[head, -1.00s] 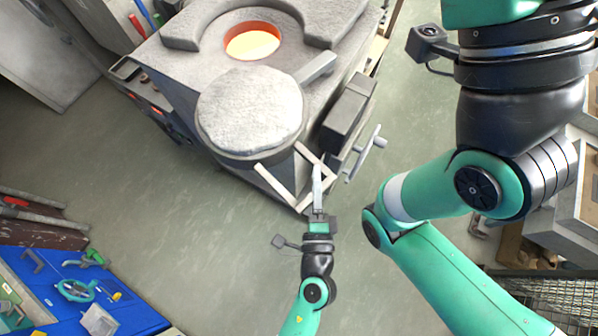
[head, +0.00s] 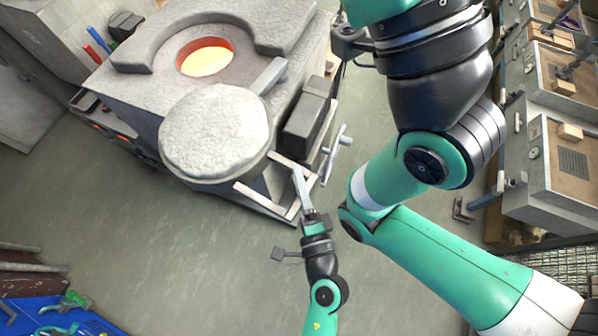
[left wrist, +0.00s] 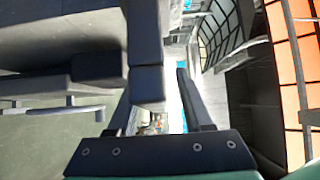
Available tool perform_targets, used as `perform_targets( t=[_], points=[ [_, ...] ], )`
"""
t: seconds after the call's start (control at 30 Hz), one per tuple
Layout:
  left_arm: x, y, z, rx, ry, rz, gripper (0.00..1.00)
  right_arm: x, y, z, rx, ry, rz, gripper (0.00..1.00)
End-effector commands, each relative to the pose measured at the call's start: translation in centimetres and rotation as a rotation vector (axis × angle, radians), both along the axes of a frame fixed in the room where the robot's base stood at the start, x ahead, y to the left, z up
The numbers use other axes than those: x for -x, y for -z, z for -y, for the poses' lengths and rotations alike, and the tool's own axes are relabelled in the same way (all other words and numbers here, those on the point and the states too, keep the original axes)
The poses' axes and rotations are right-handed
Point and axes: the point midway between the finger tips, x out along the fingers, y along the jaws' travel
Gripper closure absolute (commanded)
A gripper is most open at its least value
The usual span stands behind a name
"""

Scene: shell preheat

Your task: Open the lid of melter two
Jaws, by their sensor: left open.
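A grey blocky melter (head: 130,84) stands at upper left in the head view, with a round opening (head: 206,57) glowing orange. Its thick round grey lid (head: 215,132) is off the opening, swung out over the near side. A pale bar frame (head: 262,199) sticks out below the lid's right edge. My left gripper (head: 298,178) is open, its fingers at this frame; I cannot tell whether they touch it. In the left wrist view the jaws (left wrist: 165,90) are apart, with a dark bar close by them. No number shows on the melter. My right gripper is not seen.
A dark box (head: 305,125) and a cross-shaped handle (head: 336,150) sit on the melter's right side, close to my gripper. Grey cabinets (head: 530,190) line the right. A blue bench (head: 40,315) is at lower left. Floor (head: 150,230) is clear between.

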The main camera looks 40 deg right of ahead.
Motion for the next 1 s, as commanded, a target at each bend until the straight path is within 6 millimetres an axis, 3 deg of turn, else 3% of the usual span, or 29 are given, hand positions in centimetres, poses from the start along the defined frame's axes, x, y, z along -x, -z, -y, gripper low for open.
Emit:
perform_targets(
  t=[0.37,0.8,1.0],
  points=[
    [0.6,0.2,-0.4,-0.002,-0.003,-0.002,0.47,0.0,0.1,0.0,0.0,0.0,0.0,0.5],
    [9.2,0.3,-3.9,-0.003,0.003,-0.001,0.47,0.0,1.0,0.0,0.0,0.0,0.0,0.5],
    [10.6,0.2,-4.7,-0.001,-0.001,-0.002,0.47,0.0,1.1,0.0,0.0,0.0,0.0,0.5]
  ],
)
